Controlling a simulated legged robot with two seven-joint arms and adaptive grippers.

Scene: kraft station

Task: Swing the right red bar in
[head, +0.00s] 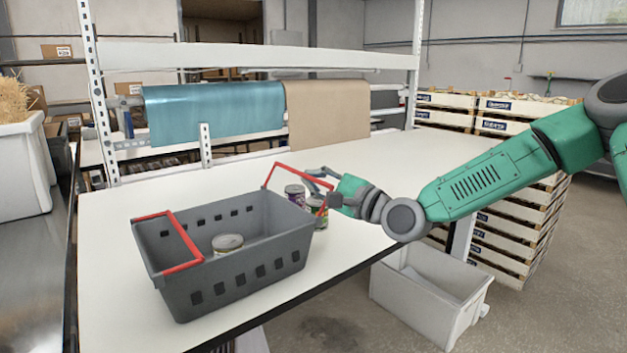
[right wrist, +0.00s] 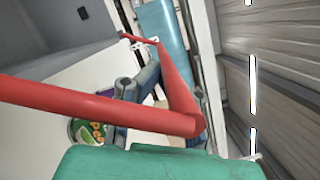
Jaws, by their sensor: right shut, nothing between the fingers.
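A grey basket (head: 240,270) stands on the white table with two red bars. The right red bar (head: 300,173) is raised at the basket's right end and leans outward; it crosses the right wrist view (right wrist: 100,108) close to the camera. The left red bar (head: 183,240) lies folded inward over the basket's left end. My right gripper (head: 318,178) is shut and empty beside the raised bar, on its outer side; its fingers (right wrist: 135,90) are partly hidden by the bar in the wrist view. Whether they touch is unclear. My left gripper is out of view.
A can (head: 228,244) sits inside the basket. A purple can (head: 295,196) and a green can (head: 318,213) stand at the basket's right end, near my right gripper. A rack with hanging rolls (head: 215,108) stands behind. The table's right part (head: 420,150) is clear.

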